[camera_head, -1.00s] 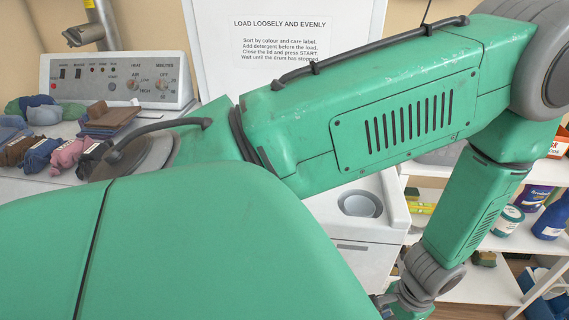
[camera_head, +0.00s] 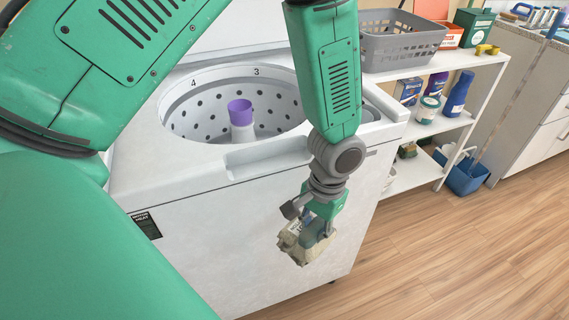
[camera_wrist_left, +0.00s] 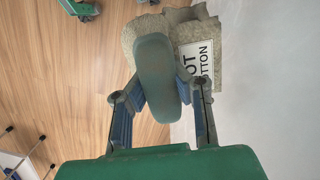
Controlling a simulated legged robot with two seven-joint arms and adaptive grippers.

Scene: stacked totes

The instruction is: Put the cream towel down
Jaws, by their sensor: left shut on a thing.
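My left gripper (camera_head: 318,225) hangs in front of the washer's front panel, pointing down. It is shut on the cream towel (camera_head: 302,246), a crumpled bundle below the washer's top edge and above the wooden floor. In the left wrist view the towel (camera_wrist_left: 203,33) lies between and beyond the fingers of the gripper (camera_wrist_left: 165,85). A white label with black print, partly reading "COTTON", shows on it. Part of the towel is hidden behind a finger.
The white top-loading washer (camera_head: 190,205) has an open drum (camera_head: 205,112) with a purple-capped post (camera_head: 240,108). White shelves (camera_head: 470,100) on the right hold a grey basket (camera_head: 400,42) and bottles. A blue bucket (camera_head: 468,178) stands on the floor. Open floor lies front right.

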